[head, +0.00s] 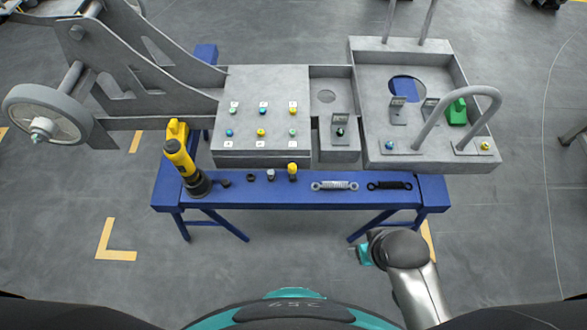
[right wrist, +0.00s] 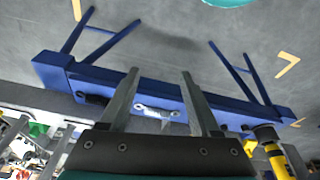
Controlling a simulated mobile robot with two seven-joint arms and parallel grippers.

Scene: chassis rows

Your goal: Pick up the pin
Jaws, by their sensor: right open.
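No part is clearly marked as the pin. A small yellow-topped upright piece (head: 292,171) stands on the blue bench (head: 235,204) and may be it; short dark and grey pieces (head: 270,175) stand to its left. My right gripper (right wrist: 158,75) is open and empty in the right wrist view. Its two fingers point at the bench, with a silver spring-like part (right wrist: 155,112) seen between them, some distance off. In the head view my right arm is in front of the bench's right end, and its fingers are hidden. My left gripper is not in view.
A yellow drill (head: 180,155) stands at the bench's left end. The silver part (head: 334,185) and a black spring-like part (head: 389,185) lie to the right. Behind are a button panel (head: 262,145) and a grey tray with a looped handle (head: 358,70). Floor in front is clear.

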